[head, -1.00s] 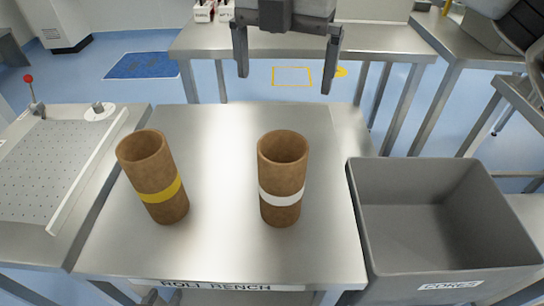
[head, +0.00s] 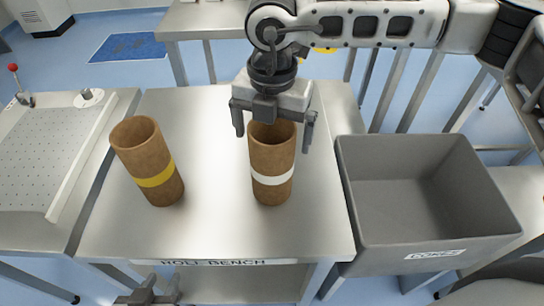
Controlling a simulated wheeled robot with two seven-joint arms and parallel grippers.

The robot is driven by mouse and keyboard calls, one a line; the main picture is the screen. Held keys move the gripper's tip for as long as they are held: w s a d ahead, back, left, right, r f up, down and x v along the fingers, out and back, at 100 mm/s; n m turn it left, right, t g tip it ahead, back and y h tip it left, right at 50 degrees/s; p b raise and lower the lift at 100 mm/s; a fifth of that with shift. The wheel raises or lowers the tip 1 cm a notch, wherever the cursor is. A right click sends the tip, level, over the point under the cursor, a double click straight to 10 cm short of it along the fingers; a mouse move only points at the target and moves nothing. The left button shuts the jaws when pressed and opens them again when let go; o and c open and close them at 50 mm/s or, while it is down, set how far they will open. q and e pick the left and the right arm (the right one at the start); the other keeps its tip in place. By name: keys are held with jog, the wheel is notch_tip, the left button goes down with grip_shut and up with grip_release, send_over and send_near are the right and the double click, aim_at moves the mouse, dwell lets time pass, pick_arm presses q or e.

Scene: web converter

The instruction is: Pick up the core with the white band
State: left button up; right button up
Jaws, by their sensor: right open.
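The core with the white band (head: 272,180) is a brown tube standing upright on the roll bench (head: 218,225). A second brown core with a yellow band (head: 155,181) stands to its left, leaning slightly in the picture. My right gripper (head: 273,139) is open and points down at the top of the white-banded core. Its fingers show on either side of the core's rim, and its body hides part of the far rim. I cannot tell whether they touch it. My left gripper (head: 150,290) is low at the bottom edge, below the bench front; its jaws are unclear.
A grey bin labelled CORES (head: 437,238) stands right of the bench and looks empty. A perforated panel with a red-knobbed lever (head: 14,69) is on the left. Another table stands behind. The bench between the two cores is clear.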

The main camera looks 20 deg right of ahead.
jog(key=shift+f, duration=0.75)
jog(key=c, duration=1.3)
jog(key=shift+w, duration=0.1)
jog(key=shift+c, duration=0.3)
jog(key=shift+r, duration=0.15)
